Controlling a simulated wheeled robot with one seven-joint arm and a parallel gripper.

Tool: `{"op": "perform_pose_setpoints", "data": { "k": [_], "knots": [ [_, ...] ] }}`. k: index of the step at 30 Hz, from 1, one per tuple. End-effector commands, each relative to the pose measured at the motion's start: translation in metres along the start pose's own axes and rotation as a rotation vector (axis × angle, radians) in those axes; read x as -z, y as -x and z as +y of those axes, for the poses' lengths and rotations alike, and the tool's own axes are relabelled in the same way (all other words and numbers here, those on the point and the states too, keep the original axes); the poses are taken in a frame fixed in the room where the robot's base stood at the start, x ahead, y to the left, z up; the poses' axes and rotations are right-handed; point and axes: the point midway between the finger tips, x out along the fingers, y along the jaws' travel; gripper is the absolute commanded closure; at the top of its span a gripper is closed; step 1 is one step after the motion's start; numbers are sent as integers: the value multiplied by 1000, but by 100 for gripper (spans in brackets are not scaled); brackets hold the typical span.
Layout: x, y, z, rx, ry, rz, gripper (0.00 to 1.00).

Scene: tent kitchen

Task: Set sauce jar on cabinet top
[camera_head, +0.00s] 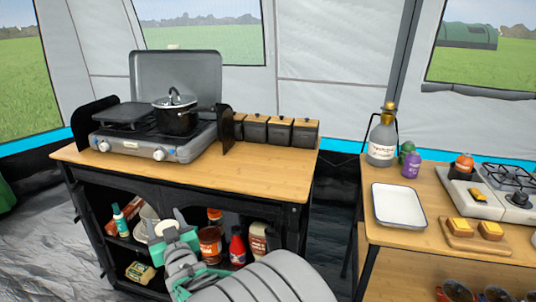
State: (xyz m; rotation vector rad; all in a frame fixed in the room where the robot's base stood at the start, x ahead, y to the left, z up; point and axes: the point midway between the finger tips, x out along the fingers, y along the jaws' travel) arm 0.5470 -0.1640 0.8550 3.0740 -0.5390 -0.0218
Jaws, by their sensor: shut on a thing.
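The sauce jar (210,244), reddish-brown with a pale label, is inside the open front of the black cabinet, below its wooden top (130,168). My gripper (174,235), with grey and teal parts, reaches into this opening just left of the jar. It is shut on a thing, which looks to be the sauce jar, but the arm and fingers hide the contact. I cannot tell whether the jar is lifted off its shelf. The cabinet top is bare along its front.
A camping stove (155,140) with a black pot (176,118) stands on the cabinet top. Several dark canisters (256,131) line its back right. Other bottles, including a red one (237,248), crowd the shelf. A table at right holds a white tray (398,205).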

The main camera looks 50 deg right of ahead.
Motion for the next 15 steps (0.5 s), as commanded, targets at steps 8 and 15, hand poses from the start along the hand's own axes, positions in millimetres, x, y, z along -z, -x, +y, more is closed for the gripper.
{"op": "perform_pose_setpoints", "data": {
  "k": [8,15],
  "knots": [
    [147,-19,153,-317,-5,-1,100],
    [234,-1,266,-554,-24,-2,100]
  ]
}}
